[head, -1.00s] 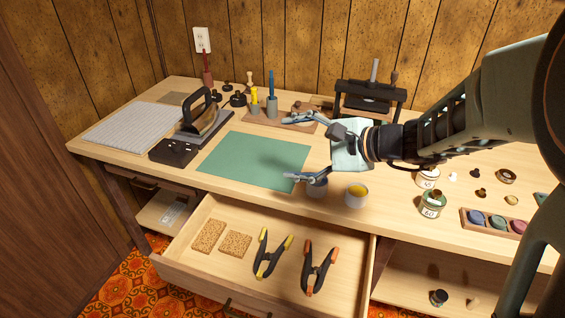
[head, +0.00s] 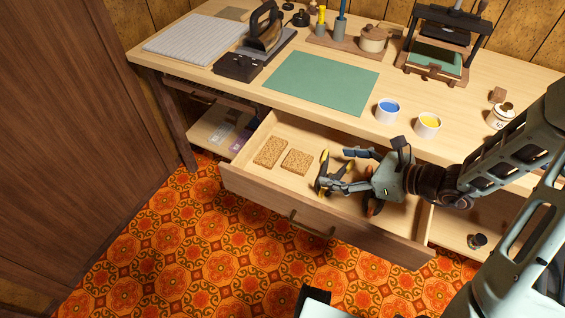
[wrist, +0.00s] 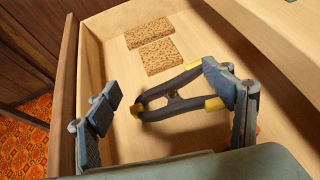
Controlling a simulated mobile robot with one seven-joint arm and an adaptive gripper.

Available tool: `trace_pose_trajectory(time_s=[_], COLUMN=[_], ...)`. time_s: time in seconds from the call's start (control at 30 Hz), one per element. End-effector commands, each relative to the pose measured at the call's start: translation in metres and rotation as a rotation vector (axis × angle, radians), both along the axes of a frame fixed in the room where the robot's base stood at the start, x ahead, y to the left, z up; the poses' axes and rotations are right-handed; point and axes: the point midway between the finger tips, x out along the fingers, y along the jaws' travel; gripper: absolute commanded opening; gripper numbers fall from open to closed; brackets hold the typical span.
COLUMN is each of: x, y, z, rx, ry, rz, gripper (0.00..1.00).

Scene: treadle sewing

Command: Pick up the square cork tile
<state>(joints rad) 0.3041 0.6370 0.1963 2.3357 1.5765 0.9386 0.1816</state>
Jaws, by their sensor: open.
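Two speckled brown cork tiles lie flat in the open drawer. The squarer cork tile (head: 297,161) is the right one in the head view; it also shows as the nearer one in the wrist view (wrist: 159,56). The longer cork tile (head: 270,151) lies to its left and is the farther one in the wrist view (wrist: 148,32). My gripper (head: 336,170) is open and empty over the drawer, right of both tiles. Its fingers (wrist: 160,92) spread on either side of a yellow-tipped clamp (wrist: 178,103), apart from the tiles.
The drawer's front wall (head: 320,225) and side walls bound the space. On the table above stand a blue-filled cup (head: 388,111), a yellow-filled cup (head: 427,125) and a green mat (head: 322,82).

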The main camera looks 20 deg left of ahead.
Motion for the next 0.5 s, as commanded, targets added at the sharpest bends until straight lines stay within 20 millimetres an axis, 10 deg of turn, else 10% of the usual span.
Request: trace_pose_trajectory(time_s=[0.5], x=[0.012], y=[0.041], z=[-0.031], rx=[0.01], ry=[0.016], rz=[-0.012], gripper=[0.75])
